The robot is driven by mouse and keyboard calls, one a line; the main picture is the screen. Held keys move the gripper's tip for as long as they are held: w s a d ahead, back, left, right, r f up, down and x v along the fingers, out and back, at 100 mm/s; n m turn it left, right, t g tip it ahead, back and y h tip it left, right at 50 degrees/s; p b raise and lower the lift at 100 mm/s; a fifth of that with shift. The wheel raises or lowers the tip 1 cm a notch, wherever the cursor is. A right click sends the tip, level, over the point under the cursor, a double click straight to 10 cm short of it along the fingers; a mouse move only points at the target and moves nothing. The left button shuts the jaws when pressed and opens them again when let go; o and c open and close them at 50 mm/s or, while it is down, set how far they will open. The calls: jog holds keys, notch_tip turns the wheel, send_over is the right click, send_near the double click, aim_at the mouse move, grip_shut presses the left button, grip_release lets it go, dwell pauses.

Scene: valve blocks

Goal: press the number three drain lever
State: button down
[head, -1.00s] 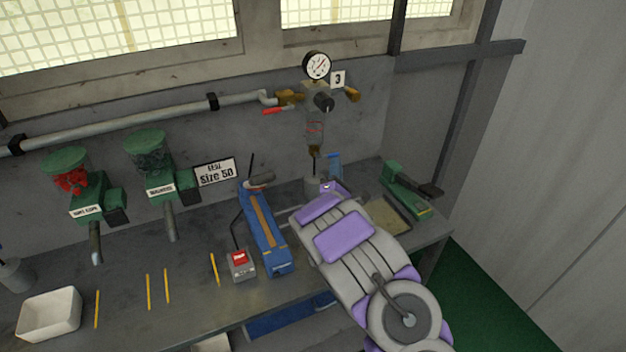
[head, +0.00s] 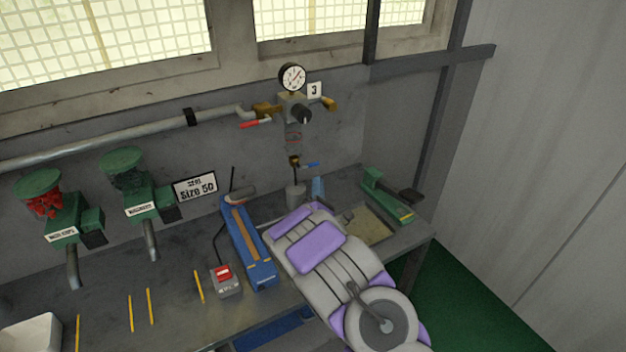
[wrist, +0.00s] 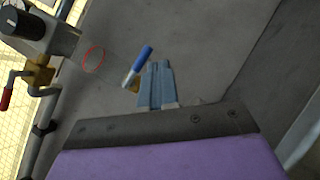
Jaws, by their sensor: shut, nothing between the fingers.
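The number three valve block (head: 296,105) hangs on the back wall beside a white tag marked 3 (head: 314,90). Below its clear bowl (head: 294,138) is a brass drain valve (head: 294,161) with a blue lever (head: 311,164) that sticks out to the right. The blue lever also shows in the wrist view (wrist: 138,62), just past my fingertips. My gripper (head: 318,183) is below the lever in the head view, with a small gap between them in the picture. In the wrist view my blue fingers (wrist: 157,66) are together and empty; I cannot tell if they touch the lever.
A pressure gauge (head: 292,77), black knob (head: 303,116) and red-handled valve (head: 255,123) are higher on the block. A grey cup (head: 296,194) stands under the drain. A blue tool (head: 248,245) and green stapler-like device (head: 388,195) flank my arm on the bench.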

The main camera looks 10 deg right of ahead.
jog(key=shift+p+v, duration=0.3)
jog(key=shift+v, duration=1.8)
jog(key=shift+w+d, duration=0.1)
jog(key=s+a+r+m+g+y, duration=0.1)
jog(key=s+r+m+g, duration=0.2)
jog(key=s, duration=1.4)
jog(key=s+a+r+m+g+y, duration=0.2)
jog(key=s+r+m+g, duration=0.2)
jog(key=s+m+g, duration=0.7)
jog(key=s+a+r+m+g+y, duration=0.2)
jog(key=s+m+g, duration=0.6)
jog(key=s, duration=1.5)
jog(key=shift+r+g, duration=0.6)
jog(key=shift+r, duration=0.1)
